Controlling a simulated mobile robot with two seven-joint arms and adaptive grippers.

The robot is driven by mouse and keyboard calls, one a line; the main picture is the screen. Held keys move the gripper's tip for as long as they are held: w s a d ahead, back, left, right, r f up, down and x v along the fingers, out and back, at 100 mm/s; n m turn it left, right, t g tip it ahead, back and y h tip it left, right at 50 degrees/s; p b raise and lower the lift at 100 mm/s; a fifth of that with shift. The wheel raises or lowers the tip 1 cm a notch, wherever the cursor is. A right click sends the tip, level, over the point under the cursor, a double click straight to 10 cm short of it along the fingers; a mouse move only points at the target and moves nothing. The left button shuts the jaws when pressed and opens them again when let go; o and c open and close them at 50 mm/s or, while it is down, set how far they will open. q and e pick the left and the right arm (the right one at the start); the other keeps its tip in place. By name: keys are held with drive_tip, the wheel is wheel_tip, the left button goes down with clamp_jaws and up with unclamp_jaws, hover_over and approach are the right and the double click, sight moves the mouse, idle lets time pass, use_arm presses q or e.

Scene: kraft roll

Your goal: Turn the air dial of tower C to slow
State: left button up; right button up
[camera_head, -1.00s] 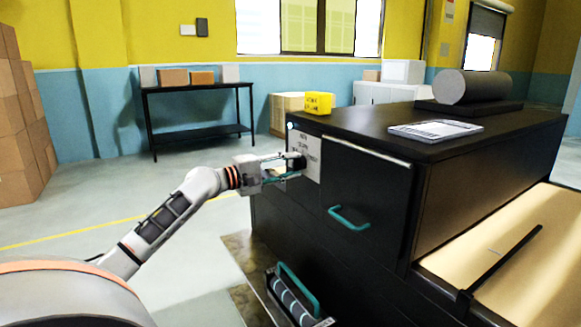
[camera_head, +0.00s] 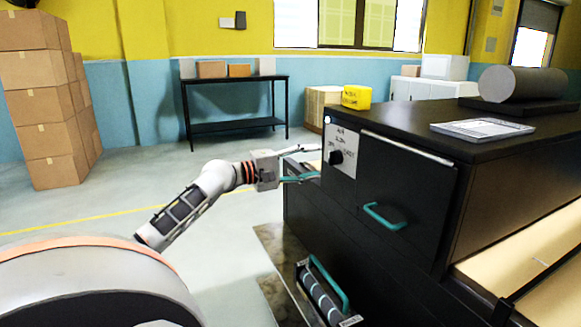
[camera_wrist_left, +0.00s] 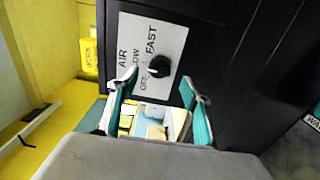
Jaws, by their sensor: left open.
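The air dial is a round black knob (camera_head: 336,157) on a white plate (camera_head: 343,138) at the left end of the black cabinet's front. The left wrist view shows the knob (camera_wrist_left: 159,66) and the plate's words AIR, SLOW, OFF and FAST. A pale mark on the knob's lower left lies near OFF; I cannot tell its exact setting. My left gripper (camera_head: 317,162) is open and empty, its teal-padded fingers just left of the knob and apart from it. In the left wrist view the fingers (camera_wrist_left: 158,80) straddle the view below the knob. My right gripper is out of view.
The black cabinet (camera_head: 470,148) has a door with a teal handle (camera_head: 384,216). A yellow block (camera_head: 356,97) with writing stands on its top corner. A low unit with a teal handle (camera_head: 328,285) sits below. Floor left of the cabinet is clear.

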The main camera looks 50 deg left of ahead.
use_arm(q)
drive_tip(key=v, duration=0.6)
drive_tip(key=shift+s, duration=0.35)
drive_tip(key=shift+a, duration=0.1)
